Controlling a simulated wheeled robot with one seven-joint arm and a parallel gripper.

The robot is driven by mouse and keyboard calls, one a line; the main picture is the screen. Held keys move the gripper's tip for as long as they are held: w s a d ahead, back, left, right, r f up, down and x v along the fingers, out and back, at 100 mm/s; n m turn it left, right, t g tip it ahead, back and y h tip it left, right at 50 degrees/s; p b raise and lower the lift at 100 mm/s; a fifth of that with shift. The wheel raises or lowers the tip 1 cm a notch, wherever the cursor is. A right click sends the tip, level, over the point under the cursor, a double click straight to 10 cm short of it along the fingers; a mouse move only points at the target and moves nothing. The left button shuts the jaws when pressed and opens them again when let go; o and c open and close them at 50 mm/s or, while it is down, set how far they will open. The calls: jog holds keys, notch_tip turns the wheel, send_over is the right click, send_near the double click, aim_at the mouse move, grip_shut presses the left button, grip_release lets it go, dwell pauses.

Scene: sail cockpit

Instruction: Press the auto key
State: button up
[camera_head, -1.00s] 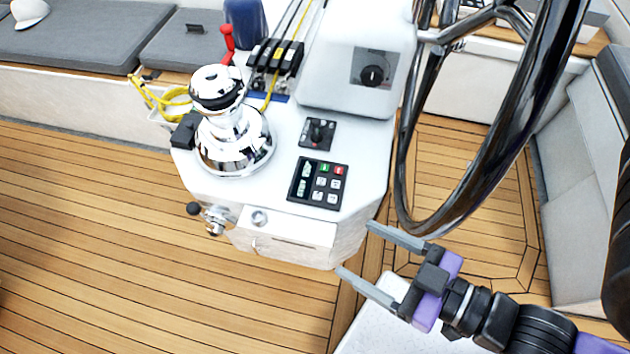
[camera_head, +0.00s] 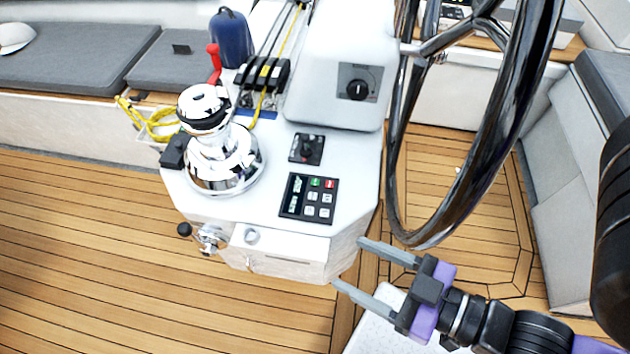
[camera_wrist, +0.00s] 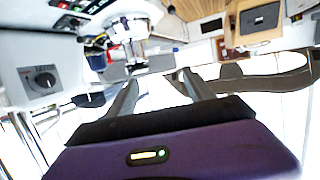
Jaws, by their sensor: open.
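A black keypad (camera_head: 308,199) lies on the white console top (camera_head: 352,165) in the head view. It has a green key (camera_head: 316,183), a red key (camera_head: 330,184) and several pale grey keys; their labels are too small to read, so I cannot tell which one is the auto key. My gripper (camera_head: 349,263) is open and empty, to the lower right of the keypad and apart from it. Its two fingers point left, beside the console's front right corner. In the wrist view the two fingers (camera_wrist: 160,95) also stand apart with nothing between them.
A large steering wheel (camera_head: 480,170) stands just behind and right of my gripper. A chrome winch (camera_head: 222,150) stands left of the keypad. A small joystick panel (camera_head: 306,149) and a dial (camera_head: 358,90) are behind it. The wooden floor (camera_head: 110,250) at left is clear.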

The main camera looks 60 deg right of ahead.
grip_shut()
dwell(1.4)
